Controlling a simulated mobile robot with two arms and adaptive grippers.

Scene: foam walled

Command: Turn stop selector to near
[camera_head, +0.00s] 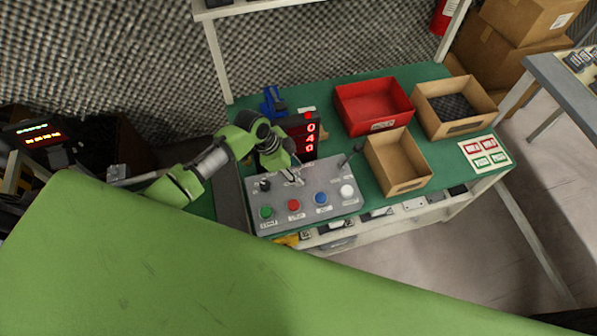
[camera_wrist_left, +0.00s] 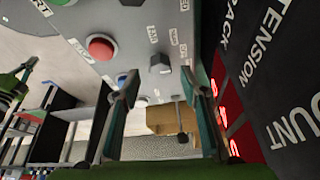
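A grey control panel (camera_head: 310,208) lies on the green table. A dark selector knob (camera_wrist_left: 160,63) with small labels around it shows in the left wrist view, between the two fingertips in the picture and beyond them. The labels are too small to read surely. My left gripper (camera_head: 297,180) is over the panel's middle, partly hiding that knob in the head view. In the left wrist view the gripper (camera_wrist_left: 160,82) has its fingers wide apart with nothing between them. A second black knob (camera_head: 264,185) sits at the panel's left. My right gripper is not in view.
The panel has green (camera_head: 266,212), red (camera_head: 293,205), blue (camera_head: 321,198) and white (camera_head: 347,191) buttons, plus a lever (camera_head: 350,156) at back right. A red-digit display (camera_head: 309,137) stands behind. A red bin (camera_head: 373,104) and cardboard boxes (camera_head: 397,162) stand to the right.

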